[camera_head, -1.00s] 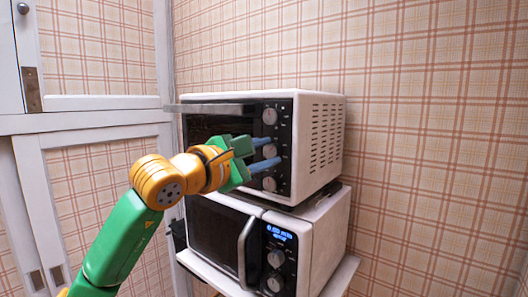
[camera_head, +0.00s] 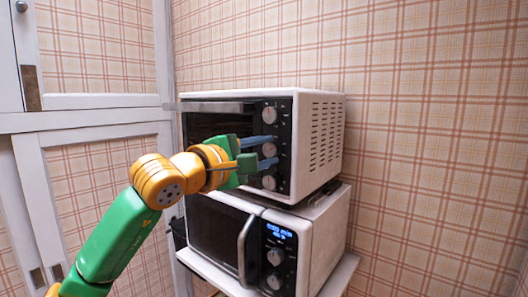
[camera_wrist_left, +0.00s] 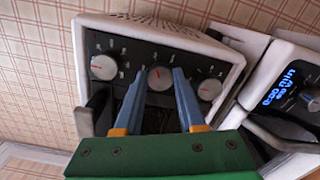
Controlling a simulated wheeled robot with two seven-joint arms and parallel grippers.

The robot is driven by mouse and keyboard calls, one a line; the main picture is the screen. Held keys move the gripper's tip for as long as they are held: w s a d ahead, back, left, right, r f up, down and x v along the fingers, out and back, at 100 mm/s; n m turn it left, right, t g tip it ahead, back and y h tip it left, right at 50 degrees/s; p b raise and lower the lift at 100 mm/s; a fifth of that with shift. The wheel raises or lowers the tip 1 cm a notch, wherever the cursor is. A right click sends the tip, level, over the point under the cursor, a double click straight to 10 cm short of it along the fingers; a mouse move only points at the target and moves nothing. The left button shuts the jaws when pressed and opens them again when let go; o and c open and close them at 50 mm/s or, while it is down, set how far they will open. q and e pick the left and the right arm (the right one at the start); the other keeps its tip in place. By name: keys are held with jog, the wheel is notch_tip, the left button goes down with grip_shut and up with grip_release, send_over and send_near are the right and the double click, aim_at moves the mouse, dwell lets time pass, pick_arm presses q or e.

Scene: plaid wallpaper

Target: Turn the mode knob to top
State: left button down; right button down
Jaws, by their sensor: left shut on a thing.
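A white toaster oven (camera_head: 320,140) with a black front panel carries three round silver knobs in a column: a top knob (camera_head: 269,115), a middle knob (camera_head: 269,150) and a bottom knob (camera_head: 269,183). My left gripper (camera_head: 275,150), green with blue fingers, reaches in from the left and is shut on the middle knob, one finger above it and one below. In the left wrist view the fingers lie on either side of the middle knob (camera_wrist_left: 160,77), whose face shows a small red mark. My right gripper is not in view.
A white microwave (camera_head: 325,240) with a lit blue display stands under the oven on a white shelf (camera_head: 342,276). The oven's door handle (camera_head: 215,107) juts out above my gripper. Plaid wall is at the right, white cabinet doors (camera_head: 90,125) at the left.

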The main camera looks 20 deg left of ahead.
pick_arm(q)
jog(key=shift+r, duration=0.1)
jog(key=c, duration=0.5)
grip_release()
jog(key=s+b, duration=0.1)
jog(key=s+a+f+b, duration=0.1)
jog(key=shift+s+b, duration=0.3)
jog(key=shift+b, duration=0.05)
jog(key=v, duration=0.2)
jog(key=b+v, duration=0.1)
jog(key=v, duration=0.1)
jog(key=shift+r, duration=0.4)
jog(key=shift+d, duration=0.1)
